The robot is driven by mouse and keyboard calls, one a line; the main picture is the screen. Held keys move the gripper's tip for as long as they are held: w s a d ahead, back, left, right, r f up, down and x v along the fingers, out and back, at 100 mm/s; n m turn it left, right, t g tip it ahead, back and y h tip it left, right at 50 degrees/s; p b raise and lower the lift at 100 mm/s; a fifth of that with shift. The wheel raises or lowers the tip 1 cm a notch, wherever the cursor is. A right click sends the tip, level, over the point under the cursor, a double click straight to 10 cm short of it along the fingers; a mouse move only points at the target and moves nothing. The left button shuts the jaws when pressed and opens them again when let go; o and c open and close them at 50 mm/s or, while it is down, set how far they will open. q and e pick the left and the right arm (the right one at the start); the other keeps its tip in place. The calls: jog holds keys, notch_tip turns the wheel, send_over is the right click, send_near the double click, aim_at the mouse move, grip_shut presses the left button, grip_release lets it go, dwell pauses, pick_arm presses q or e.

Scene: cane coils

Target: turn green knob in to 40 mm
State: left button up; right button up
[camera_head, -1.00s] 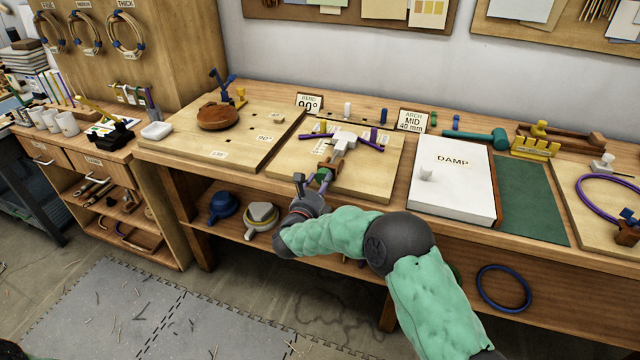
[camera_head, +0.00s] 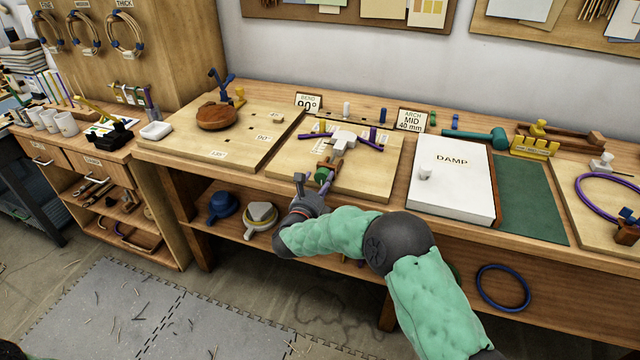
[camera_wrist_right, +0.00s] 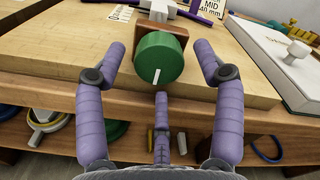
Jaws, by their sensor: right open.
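The green knob (camera_wrist_right: 158,58) is a round cylinder with a white mark line on its face, low and slightly right of centre. It sits at the front of a brown block (camera_wrist_right: 163,27) on the wooden board, and shows small in the head view (camera_head: 322,174). My right gripper (camera_wrist_right: 159,52) is open at the bench front. One purple finger stands left of the knob, one right, with visible gaps; the third is below it. In the head view my right gripper (camera_head: 312,187) partly hides the knob area. My left gripper is not in view.
A white-headed slide with purple arms (camera_head: 345,140) lies behind the knob on the board (camera_head: 290,157). A card (camera_head: 411,120) reads "ARCH MID 40 mm". A white DAMP box (camera_head: 452,182) stands to the right. A lower shelf holds blue and yellow items.

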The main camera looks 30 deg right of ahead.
jog(key=v, duration=1.2)
jog(key=a+f+n+g+y+p, duration=0.1)
jog(key=a+f+n+y, duration=0.25)
jog(key=f+n, duration=0.35)
jog(key=s+a+f+n+y+p, duration=0.1)
jog(key=a+f+n+y+p, duration=0.1)
jog(key=a+f+n+y, duration=0.3)
jog(key=a+f+n+g+y+p, duration=0.1)
jog(key=f+n+y, duration=0.2)
jog(key=f+n, duration=0.5)
jog(key=s+a+f+n+g+y+p, duration=0.1)
jog(key=s+a+f+n+g+y, duration=0.1)
jog(key=s+n, duration=0.3)
jog(key=s+a+f+n+g+y+p, duration=0.1)
jog(key=s+a+f+n+g, duration=0.3)
jog(key=s, duration=0.7)
jog(key=s+a+f+n+g+y+p, duration=0.1)
jog(key=s+a+f+n+g+y, duration=0.2)
jog(key=s, duration=0.6)
jog(key=f+n, duration=0.1)
jog(key=n, duration=0.1)
jog(key=shift+a+f+n, duration=0.25)
jog(key=shift+f+n, duration=0.05)
jog(key=shift+f, duration=0.1)
